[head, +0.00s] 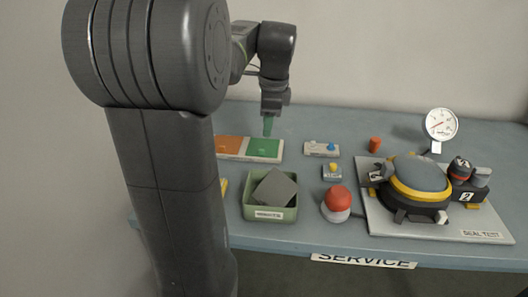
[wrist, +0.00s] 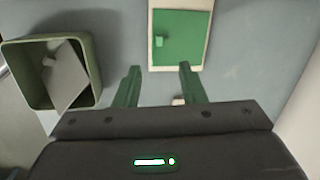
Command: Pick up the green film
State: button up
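The green film (head: 264,147) lies flat on the right half of a pale tray (head: 281,158) at the back of the table, beside an orange one (head: 230,143). In the wrist view the green film (wrist: 186,40) is at top centre, with a small raised green tab (wrist: 159,41) on it. My gripper (head: 268,130) is above the film's back part in the head view. In the wrist view my gripper (wrist: 160,84) shows two green fingers apart with nothing held between them. The film lies ahead of the fingertips in that view.
A green bin (head: 270,212) with a grey plate (head: 274,187) inside stands in front of the tray. To the right are a small switch box (head: 321,149), a red-and-white dome (head: 336,204) and a mask-like device (head: 415,184) on a board. A gauge (head: 441,125) stands behind.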

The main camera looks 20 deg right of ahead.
aim_at(263, 150)
jog(key=f, duration=0.3)
jog(key=w+f+b, duration=0.1)
jog(key=f, duration=0.4)
jog(key=shift+w+a+f+b, duration=0.25)
jog(key=shift+f+b, duration=0.15)
grip_shut()
